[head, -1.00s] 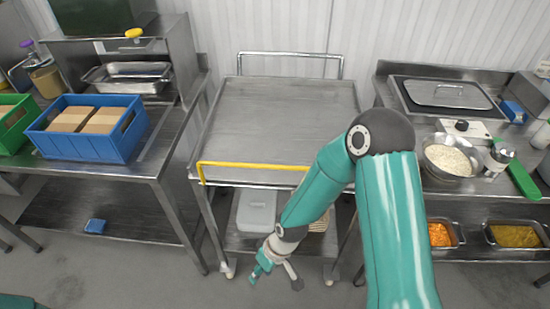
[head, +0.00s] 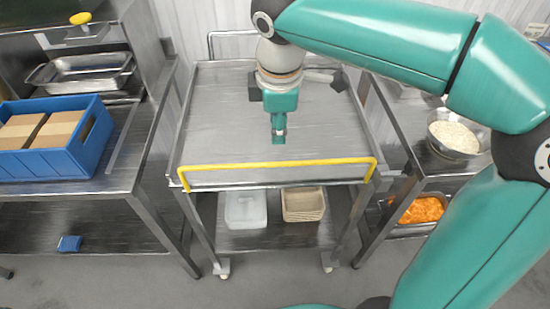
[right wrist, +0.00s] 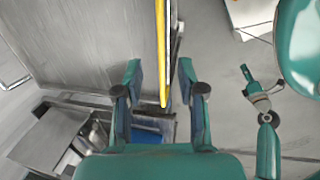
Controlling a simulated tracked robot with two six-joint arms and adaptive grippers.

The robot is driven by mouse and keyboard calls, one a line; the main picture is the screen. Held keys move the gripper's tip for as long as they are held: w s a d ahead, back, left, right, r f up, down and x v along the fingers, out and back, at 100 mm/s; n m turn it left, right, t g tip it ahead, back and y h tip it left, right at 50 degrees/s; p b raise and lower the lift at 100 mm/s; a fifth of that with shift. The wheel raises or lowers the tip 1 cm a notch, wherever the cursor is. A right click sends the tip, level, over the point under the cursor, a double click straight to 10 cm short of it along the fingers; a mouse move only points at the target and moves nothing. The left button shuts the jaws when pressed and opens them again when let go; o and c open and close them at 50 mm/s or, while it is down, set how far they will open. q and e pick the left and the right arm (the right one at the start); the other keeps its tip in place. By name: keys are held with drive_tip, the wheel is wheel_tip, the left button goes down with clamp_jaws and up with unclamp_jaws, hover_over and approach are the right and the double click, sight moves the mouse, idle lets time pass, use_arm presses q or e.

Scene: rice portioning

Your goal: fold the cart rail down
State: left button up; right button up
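The yellow cart rail (head: 276,166) stands raised along the front edge of the steel cart top (head: 225,115), level between its two side posts. My right gripper (head: 279,136) hangs pointing down over the cart top, just behind the middle of the rail in the head view. In the right wrist view my right gripper (right wrist: 162,92) has its fingers apart and empty. The rail (right wrist: 161,50) shows between the fingers there; whether it is at fingertip depth I cannot tell. Teal jointed parts, likely of my left gripper (right wrist: 257,95), show at the right of that view, with their opening unclear.
The cart's lower shelf holds a white tub (head: 245,210) and a tan basket stack (head: 303,204). A table with a blue crate (head: 85,150) stands on the left. A counter with a rice bowl (head: 455,138) stands on the right. The cart top is bare.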

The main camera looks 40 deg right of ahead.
sight(277, 163)
drive_tip(key=f, duration=0.4)
drive_tip(key=w+d+f, duration=0.1)
drive_tip(key=f, duration=0.4)
drive_tip(key=w+f, duration=0.1)
drive_tip(key=f, duration=0.4)
drive_tip(key=shift+w+d+b, duration=0.1)
drive_tip(key=shift+d+b, duration=0.15)
drive_tip(key=shift+b, duration=0.15)
drive_tip(key=shift+r, duration=0.1)
clamp_jaws()
